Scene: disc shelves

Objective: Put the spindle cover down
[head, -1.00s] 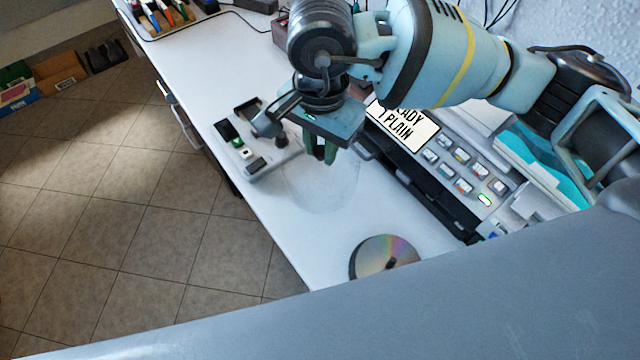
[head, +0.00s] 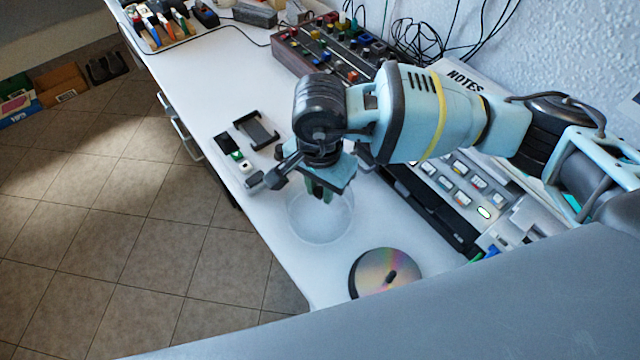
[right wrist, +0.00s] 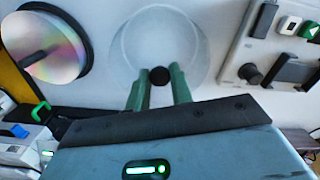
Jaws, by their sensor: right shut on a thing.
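The spindle cover (head: 325,226) is a clear round dome with a small dark knob on top. It stands over the white bench top, below my right gripper (head: 322,197). In the right wrist view the cover (right wrist: 160,30) is a pale transparent circle, and the green fingers of my right gripper (right wrist: 160,82) are shut on its dark knob. I cannot tell whether its rim touches the bench. The disc spindle (head: 385,270) with its stack of shiny discs stands uncovered nearer the front edge; it also shows in the right wrist view (right wrist: 45,45). My left gripper is not in view.
A device with buttons (head: 460,185) stands right of the cover. A small switch panel with a dark cradle (head: 255,130) lies to the left. A mixer (head: 330,50) and cables are at the back. Bare bench (head: 215,70) lies at far left.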

